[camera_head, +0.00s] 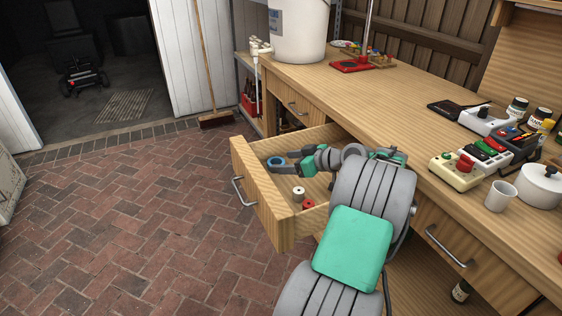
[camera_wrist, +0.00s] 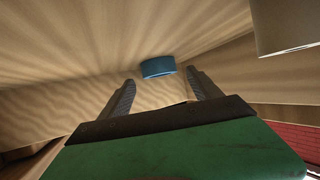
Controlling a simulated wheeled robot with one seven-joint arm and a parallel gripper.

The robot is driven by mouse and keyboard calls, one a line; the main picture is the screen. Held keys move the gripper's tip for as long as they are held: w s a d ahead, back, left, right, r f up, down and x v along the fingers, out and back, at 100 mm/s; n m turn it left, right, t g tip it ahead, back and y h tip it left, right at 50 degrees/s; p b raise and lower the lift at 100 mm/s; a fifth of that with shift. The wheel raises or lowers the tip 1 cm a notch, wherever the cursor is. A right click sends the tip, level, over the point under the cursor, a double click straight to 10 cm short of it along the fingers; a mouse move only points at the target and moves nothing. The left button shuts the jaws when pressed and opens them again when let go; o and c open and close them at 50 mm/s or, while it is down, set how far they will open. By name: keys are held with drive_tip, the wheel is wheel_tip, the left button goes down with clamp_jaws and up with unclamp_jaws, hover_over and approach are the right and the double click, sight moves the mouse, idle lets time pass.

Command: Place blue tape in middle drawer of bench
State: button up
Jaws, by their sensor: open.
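The blue tape (camera_head: 277,162) is a small ring lying inside the pulled-out middle drawer (camera_head: 262,203) of the wooden bench. It also shows in the wrist view as a blue roll (camera_wrist: 158,67) just beyond the fingertips. My gripper (camera_head: 289,161) is low inside the drawer, and its fingertips are close to the tape in the head view. In the wrist view the two fingers (camera_wrist: 158,88) are spread, with nothing between them, and the tape appears apart from them. My arm hides part of the drawer's right side.
A white spool (camera_head: 298,194) and a red spool (camera_head: 308,204) lie in the drawer's front part. The bench top (camera_head: 400,110) holds a white bucket (camera_head: 298,30), a power strip, jars, a cup (camera_head: 500,196) and a pot. The brick floor to the left is open.

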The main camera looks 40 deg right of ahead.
drive_tip(key=v, duration=0.5)
drive_tip(key=shift+p, duration=0.35)
idle(0.7)
